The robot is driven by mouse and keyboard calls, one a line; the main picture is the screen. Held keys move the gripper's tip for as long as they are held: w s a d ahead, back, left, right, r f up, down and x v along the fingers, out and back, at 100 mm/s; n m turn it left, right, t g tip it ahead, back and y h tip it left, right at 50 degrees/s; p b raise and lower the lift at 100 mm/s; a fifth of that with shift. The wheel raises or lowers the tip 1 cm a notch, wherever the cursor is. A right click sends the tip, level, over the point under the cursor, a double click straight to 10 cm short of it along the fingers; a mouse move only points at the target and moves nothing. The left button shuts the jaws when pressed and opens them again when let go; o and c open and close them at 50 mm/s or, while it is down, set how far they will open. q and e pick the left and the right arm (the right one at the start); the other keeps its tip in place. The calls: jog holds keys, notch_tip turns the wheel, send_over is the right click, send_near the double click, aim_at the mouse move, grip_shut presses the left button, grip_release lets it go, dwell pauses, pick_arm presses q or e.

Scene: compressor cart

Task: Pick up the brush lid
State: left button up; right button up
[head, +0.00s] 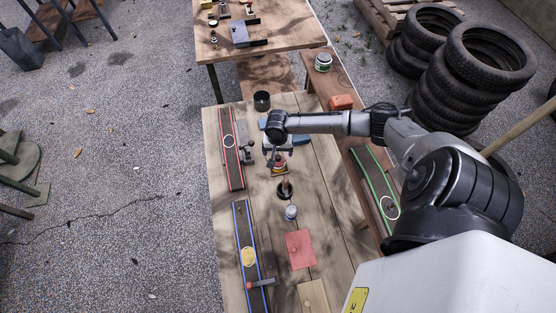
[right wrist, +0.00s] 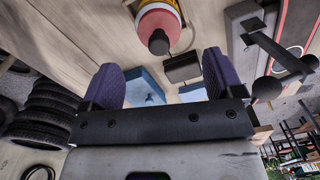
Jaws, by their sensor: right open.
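My right gripper (head: 278,154) is open over the far middle of the wooden table, pointing down. In the right wrist view its two purple fingers (right wrist: 162,70) are apart with nothing between them. A small red container with a pale band (right wrist: 158,18) and a dark rounded knob (right wrist: 158,42) on its end lies just ahead of the fingers, apart from them. I take the dark knob to be part of the brush lid, but cannot be sure. In the head view the red container (head: 279,167) shows just below the gripper, partly covered. My left gripper is out of view.
A black cup (head: 262,100) stands beyond the gripper. A dark round piece with a wooden handle (head: 285,188) and a grey ball-shaped thing (head: 291,212) stand nearer. A red-edged strip (head: 230,165) lies left, a red mat (head: 300,249) in front. Stacked tyres (head: 470,75) stand at right.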

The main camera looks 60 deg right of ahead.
aim_at(278, 156)
jog(key=shift+f, duration=2.85)
jog(key=c, duration=1.1)
jog(key=shift+r, duration=0.15)
